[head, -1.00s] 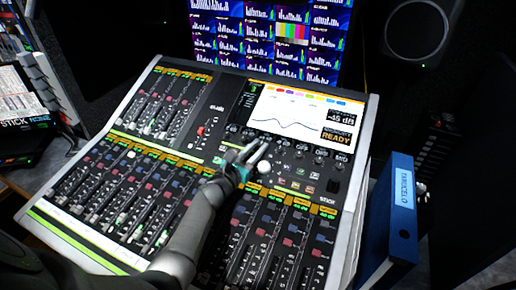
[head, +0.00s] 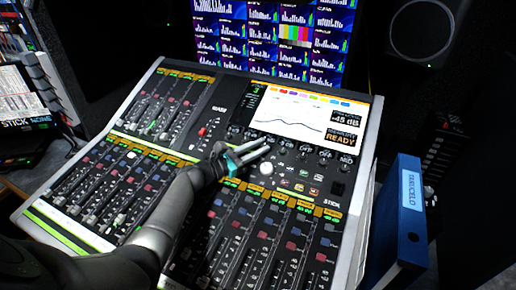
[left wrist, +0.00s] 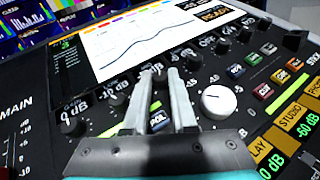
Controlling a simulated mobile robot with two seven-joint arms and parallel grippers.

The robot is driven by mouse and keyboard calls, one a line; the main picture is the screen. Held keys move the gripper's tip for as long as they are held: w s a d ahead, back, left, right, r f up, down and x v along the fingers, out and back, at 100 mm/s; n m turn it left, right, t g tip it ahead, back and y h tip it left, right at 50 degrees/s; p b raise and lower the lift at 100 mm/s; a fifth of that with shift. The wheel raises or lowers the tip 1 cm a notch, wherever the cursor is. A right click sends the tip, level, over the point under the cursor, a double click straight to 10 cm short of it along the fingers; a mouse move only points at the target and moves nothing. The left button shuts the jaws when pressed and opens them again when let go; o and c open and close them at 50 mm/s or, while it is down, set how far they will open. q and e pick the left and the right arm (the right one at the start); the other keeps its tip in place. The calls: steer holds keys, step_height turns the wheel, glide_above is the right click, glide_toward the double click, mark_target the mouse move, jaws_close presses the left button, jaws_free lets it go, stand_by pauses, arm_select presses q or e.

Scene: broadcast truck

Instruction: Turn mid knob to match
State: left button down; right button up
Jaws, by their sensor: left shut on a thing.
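The mixing console (head: 212,118) has a row of small black knobs below its lit screen (head: 290,113). The screen shows a curve, "-45 dB" and "READY". My left gripper (head: 268,146) reaches in over this row, fingers pointing at the screen. In the left wrist view its two fingers (left wrist: 158,78) are close together around a dark knob (left wrist: 158,70) in the row. That knob is mostly hidden by the fingers, and its label and pointer cannot be read. My right gripper is not in view.
A larger white knob (left wrist: 218,101) stands just right of the fingers. Other black knobs (left wrist: 192,58) stand close on both sides. Lit buttons (left wrist: 262,90) are to the right. A blue binder (head: 400,215) stands right of the console.

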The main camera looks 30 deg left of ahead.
arm_select(q)
steer(key=c, duration=0.7)
jaws_free()
steer(key=shift+c, duration=0.2)
steer(key=p+v, duration=0.2)
steer(key=v, duration=1.3)
steer(key=shift+s, duration=0.15)
